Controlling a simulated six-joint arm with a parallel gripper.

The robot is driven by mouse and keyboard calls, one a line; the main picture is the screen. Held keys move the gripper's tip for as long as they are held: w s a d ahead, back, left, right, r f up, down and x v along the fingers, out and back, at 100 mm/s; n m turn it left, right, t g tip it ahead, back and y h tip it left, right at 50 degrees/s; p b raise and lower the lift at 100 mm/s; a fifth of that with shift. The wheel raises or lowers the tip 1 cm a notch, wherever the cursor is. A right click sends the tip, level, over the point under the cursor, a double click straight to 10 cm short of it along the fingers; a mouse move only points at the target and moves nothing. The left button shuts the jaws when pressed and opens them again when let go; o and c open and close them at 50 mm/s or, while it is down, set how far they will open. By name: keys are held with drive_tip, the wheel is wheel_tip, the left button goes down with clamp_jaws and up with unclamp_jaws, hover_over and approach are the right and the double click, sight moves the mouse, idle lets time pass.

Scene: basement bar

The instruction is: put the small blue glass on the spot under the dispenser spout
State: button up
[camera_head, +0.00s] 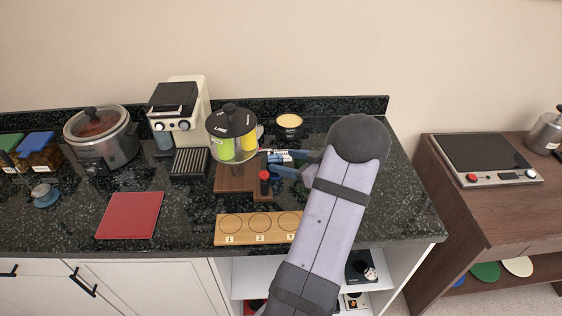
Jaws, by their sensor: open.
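The drink dispenser (232,135) is a clear round tank with a black lid and green and yellow contents. It stands on a brown wooden base (233,181) at the back of the counter. A small red-topped part (264,177) is at its front right; I cannot tell whether it is the spout. My gripper (272,164) is open close to the right side of the dispenser, pointing left, partly hidden by my arm. I cannot clearly pick out the small blue glass.
A coffee machine (183,108), a slow cooker (101,139) and blue- and green-lidded boxes (38,150) stand to the left. A red mat (130,215) and a numbered wooden board (229,238) lie in front. My arm covers the counter's right part.

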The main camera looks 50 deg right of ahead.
drive_tip(key=b+v, duration=0.1)
drive_tip(key=v, duration=0.7)
drive_tip(key=shift+s+r, duration=0.15)
drive_tip(key=shift+s, duration=0.15)
